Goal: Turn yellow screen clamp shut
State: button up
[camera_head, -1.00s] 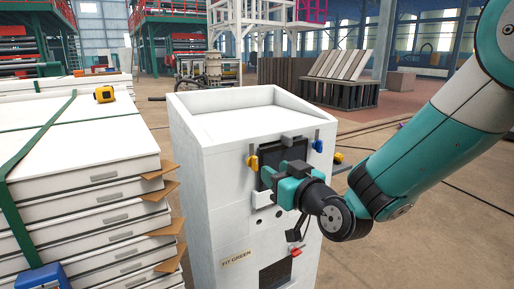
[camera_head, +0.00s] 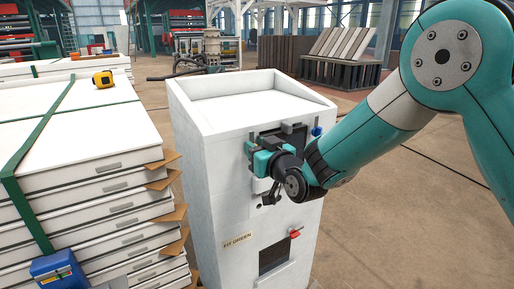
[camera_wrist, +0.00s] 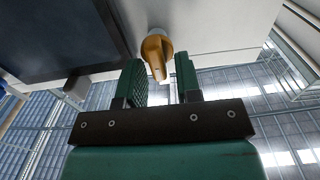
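The yellow screen clamp (camera_wrist: 154,50) shows in the wrist view as a yellow-orange lever on a round pale base, mounted on the white panel beside the dark screen (camera_wrist: 60,35). My gripper (camera_wrist: 160,78) is open, with one teal finger on each side of the clamp's lever tip. Gaps show between lever and fingers; I cannot tell if either touches. In the head view my gripper (camera_head: 258,157) is at the left edge of the screen (camera_head: 270,140) on the white cabinet (camera_head: 222,190) and hides the yellow clamp.
A blue clamp (camera_head: 317,131) is at the screen's upper right. A red part (camera_head: 295,234) sits lower on the cabinet front. A stack of white panels (camera_head: 80,150) stands at left, with a yellow tape measure (camera_head: 103,79) on top. The floor at right is clear.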

jog(key=shift+m, duration=0.3)
jog(key=shift+w+d+f+m+b, duration=0.2)
jog(key=shift+m+b, duration=0.65)
jog(key=shift+m, duration=2)
jog(key=shift+w+d+f+m+b, duration=0.1)
jog(key=shift+d+f+m+b, duration=0.45)
jog(key=shift+m, duration=2.35)
jog(key=shift+w+a+m+b, duration=0.1)
jog(key=shift+m+b, duration=1)
jog(key=shift+m, duration=1.75)
jog(key=o, duration=0.6)
